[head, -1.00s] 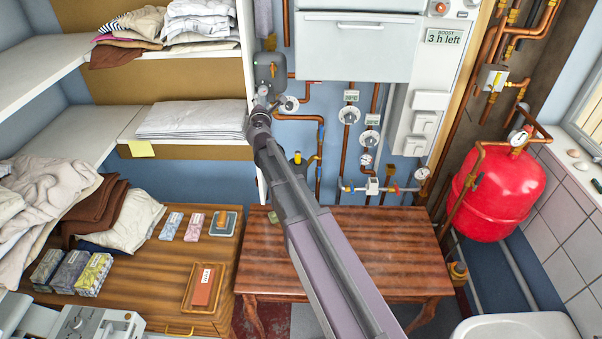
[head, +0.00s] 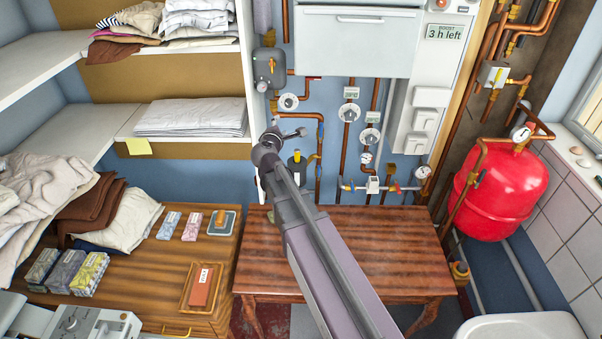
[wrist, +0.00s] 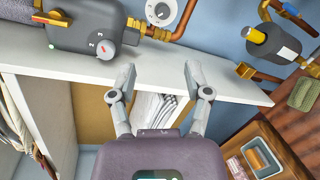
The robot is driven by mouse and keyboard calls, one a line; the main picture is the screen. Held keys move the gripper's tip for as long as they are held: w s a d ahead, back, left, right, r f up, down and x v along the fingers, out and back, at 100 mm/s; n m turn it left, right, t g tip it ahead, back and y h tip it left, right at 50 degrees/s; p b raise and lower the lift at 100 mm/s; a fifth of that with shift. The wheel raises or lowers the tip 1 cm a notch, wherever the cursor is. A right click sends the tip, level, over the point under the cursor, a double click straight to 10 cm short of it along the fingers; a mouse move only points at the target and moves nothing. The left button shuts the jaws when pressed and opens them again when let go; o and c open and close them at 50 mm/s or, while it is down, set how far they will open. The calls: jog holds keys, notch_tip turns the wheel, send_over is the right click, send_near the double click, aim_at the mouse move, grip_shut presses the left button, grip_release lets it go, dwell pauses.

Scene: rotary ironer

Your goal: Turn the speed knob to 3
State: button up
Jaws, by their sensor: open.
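The speed knob (wrist: 104,49) is a small light-grey dial on the front of a dark grey pump body (wrist: 78,22) at the upper left of the wrist view. The digits 2 and 3 show beside it. A small reddish mark is on the knob; I cannot tell exactly which digit it points to. In the head view, the pump (head: 269,66) hangs on the blue wall, with the knob (head: 262,87) low on it. My gripper (wrist: 158,74) is open and empty, apart from the knob. In the head view, my gripper (head: 291,134) is below the pump.
A white shelf edge (wrist: 150,78) lies between my fingers in the wrist view.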

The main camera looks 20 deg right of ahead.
jog(key=s+d+f+m+g+b, duration=0.4)
jog(key=s+f+m, duration=0.4)
jog(key=f, duration=0.3)
jog(key=shift+s+f+g, duration=0.35)
jog(key=shift+g, duration=0.55)
jog(key=shift+d, duration=0.1)
jog(key=s+a+f+m+g+y+b, duration=0.3)
jog(key=s+f+m+g, duration=0.1)
jog(key=s+f, duration=0.4)
jog(key=s+a+f+m+g+y+b, duration=0.3)
jog(key=s+f, duration=0.5)
jog(key=s, duration=0.4)
jog(key=m+g+y+b, duration=0.1)
jog(key=m+g, duration=0.1)
jog(key=shift+m+b, duration=0.3)
